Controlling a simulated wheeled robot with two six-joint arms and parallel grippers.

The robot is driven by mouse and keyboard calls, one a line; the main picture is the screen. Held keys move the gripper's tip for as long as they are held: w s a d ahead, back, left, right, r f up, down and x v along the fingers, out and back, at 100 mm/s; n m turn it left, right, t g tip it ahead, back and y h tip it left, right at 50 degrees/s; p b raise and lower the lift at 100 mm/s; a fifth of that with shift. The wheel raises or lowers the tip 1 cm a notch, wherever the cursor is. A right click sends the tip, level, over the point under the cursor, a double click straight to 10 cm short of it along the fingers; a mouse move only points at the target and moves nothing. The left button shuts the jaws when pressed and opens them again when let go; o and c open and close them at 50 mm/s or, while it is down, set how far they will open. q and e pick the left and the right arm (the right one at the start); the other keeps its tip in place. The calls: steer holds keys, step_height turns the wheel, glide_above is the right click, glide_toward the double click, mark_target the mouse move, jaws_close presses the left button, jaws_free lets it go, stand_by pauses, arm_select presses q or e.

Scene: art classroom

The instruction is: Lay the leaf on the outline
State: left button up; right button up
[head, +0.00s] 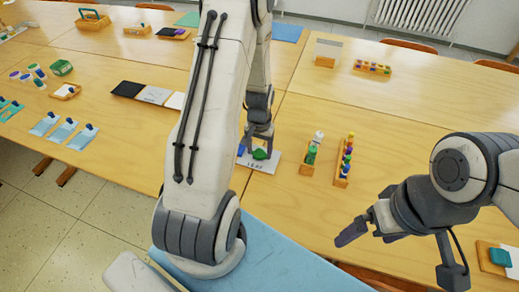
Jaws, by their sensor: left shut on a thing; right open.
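A white card (270,167) with dark lettering that appears to read "LEAF" lies on the wooden table, just in front of my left gripper. The green leaf (260,154) is at the tips of my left gripper (261,148), which is shut on it over the card. I cannot tell whether the leaf touches the card. The outline itself is hidden or too small to make out. A small blue patch (241,150) shows at the card's left side. My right gripper (366,236) is open and empty at the lower right, apart from the card.
To the right of the card stand a wooden holder with green and white bottles (311,152) and a rack of coloured pieces (345,160). Black, grey and white sheets (153,95) lie to the left. The table (300,110) behind the bottles is clear.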

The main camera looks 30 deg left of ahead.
stand_by(0.7)
arm_select(q)
steer(key=o, duration=1.3)
steer(key=shift+r+p, duration=2.75)
steer(key=shift+r, duration=0.25)
steer(key=shift+f, duration=0.15)
step_height(320, 180, down, 6)
steer(key=b, duration=0.5)
